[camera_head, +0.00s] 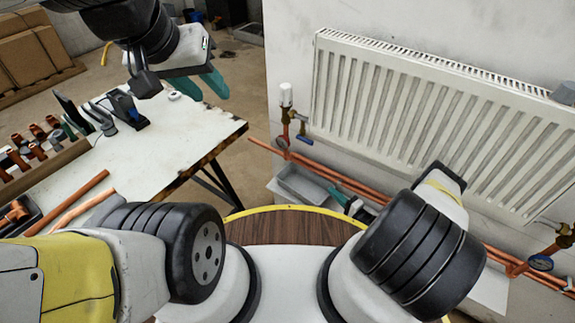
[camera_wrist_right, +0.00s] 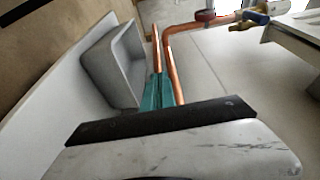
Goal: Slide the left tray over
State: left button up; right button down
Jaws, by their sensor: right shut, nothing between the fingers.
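The left tray (camera_head: 303,186) is a small grey open tray below the radiator's left valve, under the copper pipes. It also shows in the right wrist view (camera_wrist_right: 112,68), and looks empty in the part that shows. My right gripper (camera_head: 340,196) is shut with nothing in it; its teal fingers (camera_wrist_right: 158,88) are beside the tray's right side in the wrist view. I cannot tell whether they touch its wall. My right forearm hides part of the area around it. My left gripper (camera_head: 210,96) is open and empty, high above the floor near the workbench.
A white radiator (camera_head: 430,110) hangs on the wall, with a left valve (camera_head: 287,108) and copper pipes (camera_head: 330,174) running below it. A workbench (camera_head: 170,140) with tools and fittings stands at the left. Cardboard boxes (camera_head: 30,55) lie behind it.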

jog(key=w+a, duration=0.2)
jog(key=a, duration=1.8)
jog(key=shift+f, duration=0.15)
